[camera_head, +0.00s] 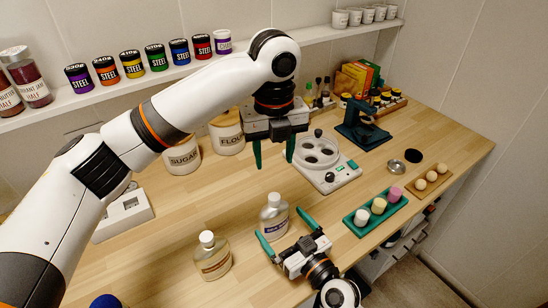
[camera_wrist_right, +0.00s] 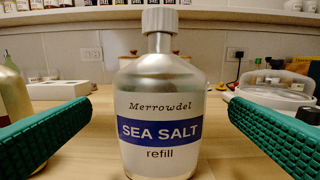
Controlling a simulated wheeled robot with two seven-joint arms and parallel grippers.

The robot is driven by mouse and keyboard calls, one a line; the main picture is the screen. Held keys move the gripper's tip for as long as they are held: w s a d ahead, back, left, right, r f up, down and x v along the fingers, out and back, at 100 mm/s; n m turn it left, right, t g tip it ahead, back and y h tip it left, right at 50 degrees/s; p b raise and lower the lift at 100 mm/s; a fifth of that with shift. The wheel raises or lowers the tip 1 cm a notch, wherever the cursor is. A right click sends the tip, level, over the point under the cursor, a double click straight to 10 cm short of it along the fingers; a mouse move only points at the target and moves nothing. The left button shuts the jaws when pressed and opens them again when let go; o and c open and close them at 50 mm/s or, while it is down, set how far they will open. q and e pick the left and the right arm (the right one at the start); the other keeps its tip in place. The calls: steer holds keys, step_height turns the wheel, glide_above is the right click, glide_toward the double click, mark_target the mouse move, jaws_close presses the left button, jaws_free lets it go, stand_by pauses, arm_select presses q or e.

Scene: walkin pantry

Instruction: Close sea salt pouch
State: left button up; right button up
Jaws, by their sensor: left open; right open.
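The sea salt pouch (camera_wrist_right: 160,110) is silvery, with a blue SEA SALT band and a grey ribbed cap (camera_wrist_right: 160,20) on its spout. It stands upright on the counter; the pouch (camera_head: 273,214) also shows in the head view. I cannot tell how tight the cap sits. My right gripper (camera_head: 284,227) is open low at the counter, its green fingers on either side of the pouch with gaps in the wrist view. My left gripper (camera_head: 273,156) is open and empty, pointing down above the counter, higher and behind the pouch.
A similar capped pouch (camera_head: 211,256) stands to the left. Sugar (camera_head: 183,157) and flour (camera_head: 227,134) canisters stand behind. A white scale (camera_head: 124,214) is at left.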

steer(key=b+v, duration=0.1)
steer(key=v, duration=0.5)
steer(key=shift+s+d+f, duration=0.15)
steer(key=shift+s+d, duration=0.05)
steer(key=shift+s, duration=0.05)
steer(key=shift+s+d, duration=0.3)
steer(key=shift+s, duration=0.15)
steer(key=shift+r, duration=0.25)
